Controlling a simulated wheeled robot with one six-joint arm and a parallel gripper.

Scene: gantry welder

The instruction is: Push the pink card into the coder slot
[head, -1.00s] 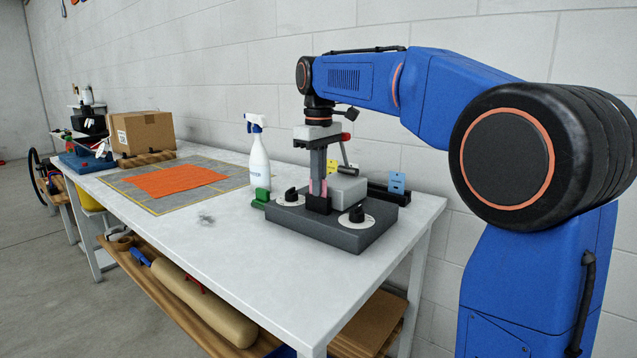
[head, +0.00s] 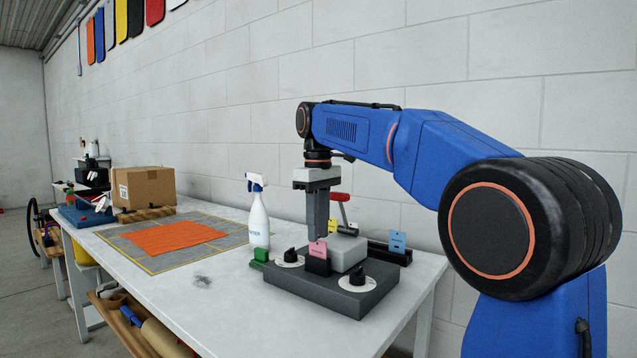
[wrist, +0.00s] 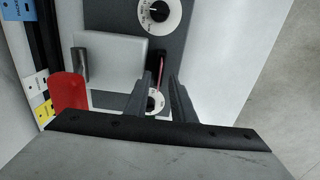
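The pink card (head: 318,249) stands upright in the black slot block (head: 317,267) on the dark grey coder box (head: 330,290), its upper part showing above the block. In the wrist view, the pink card (wrist: 161,68) is a thin edge seen just past the fingertips. My gripper (head: 319,236) points down just above the card. In the wrist view, my gripper (wrist: 161,80) has its two fingers apart with nothing held between them. How deep the card sits inside the slot is hidden.
The coder has two dials (head: 291,257) and a light grey block with a red-handled lever (head: 340,197). A blue card (head: 397,241) and yellow card stand in a black rack behind. A spray bottle (head: 257,215) and green block (head: 260,258) are left. The front tabletop is clear.

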